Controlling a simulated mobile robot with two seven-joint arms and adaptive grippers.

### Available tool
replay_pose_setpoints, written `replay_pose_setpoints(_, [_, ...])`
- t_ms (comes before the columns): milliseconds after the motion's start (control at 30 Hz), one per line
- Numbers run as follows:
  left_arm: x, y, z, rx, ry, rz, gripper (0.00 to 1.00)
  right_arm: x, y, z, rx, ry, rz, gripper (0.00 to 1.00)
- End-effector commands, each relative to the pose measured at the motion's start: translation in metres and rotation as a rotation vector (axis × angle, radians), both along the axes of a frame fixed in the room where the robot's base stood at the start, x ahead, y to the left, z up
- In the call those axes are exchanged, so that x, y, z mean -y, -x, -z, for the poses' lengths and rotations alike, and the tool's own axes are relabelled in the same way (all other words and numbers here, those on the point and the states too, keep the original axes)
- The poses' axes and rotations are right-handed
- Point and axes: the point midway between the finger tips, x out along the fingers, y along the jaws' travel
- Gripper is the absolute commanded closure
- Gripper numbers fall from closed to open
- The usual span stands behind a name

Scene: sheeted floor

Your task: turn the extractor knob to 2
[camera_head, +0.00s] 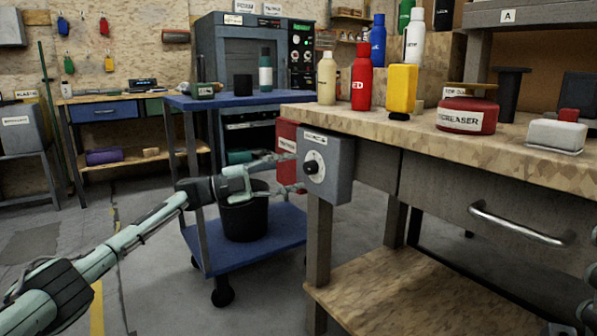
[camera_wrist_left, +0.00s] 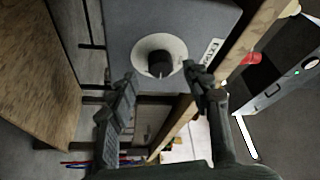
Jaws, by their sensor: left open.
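The extractor knob (camera_head: 311,167) is a small black knob on a pale round dial, on the face of a grey box (camera_head: 340,172) fixed to the side of the wooden workbench. In the left wrist view the knob (camera_wrist_left: 159,64) sits ahead of and between the fingertips. My left gripper (camera_head: 292,172) is open and empty, its fingers pointing at the dial from the left. The fingers (camera_wrist_left: 163,80) spread to either side of the dial and look apart from the knob. The dial's numbers are too small to read. My right gripper is not seen.
The workbench (camera_head: 480,165) holds several bottles, a red degreaser tin (camera_head: 467,115) and a drawer with a metal handle (camera_head: 520,222). A red box (camera_head: 286,137) is just behind the grey box. A blue cart (camera_head: 270,222) with a black bucket (camera_head: 245,218) stands behind my left arm.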

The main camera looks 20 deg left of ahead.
Motion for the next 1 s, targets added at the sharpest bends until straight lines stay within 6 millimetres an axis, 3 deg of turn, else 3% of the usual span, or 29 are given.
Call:
replay_pose_setpoints(200, [-0.043,0.025,0.008,-0.002,-0.002,-0.003,0.51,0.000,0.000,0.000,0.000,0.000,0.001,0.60])
replay_pose_setpoints(400, [-0.070,0.041,0.012,0.000,0.000,-0.002,0.51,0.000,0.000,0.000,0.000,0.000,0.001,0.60])
replay_pose_setpoints(600, [-0.080,0.048,0.014,0.000,0.000,0.000,0.51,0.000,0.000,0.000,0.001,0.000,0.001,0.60])
replay_pose_setpoints(1000, [-0.080,0.048,0.014,0.000,0.000,0.000,0.51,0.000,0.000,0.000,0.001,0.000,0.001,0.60])
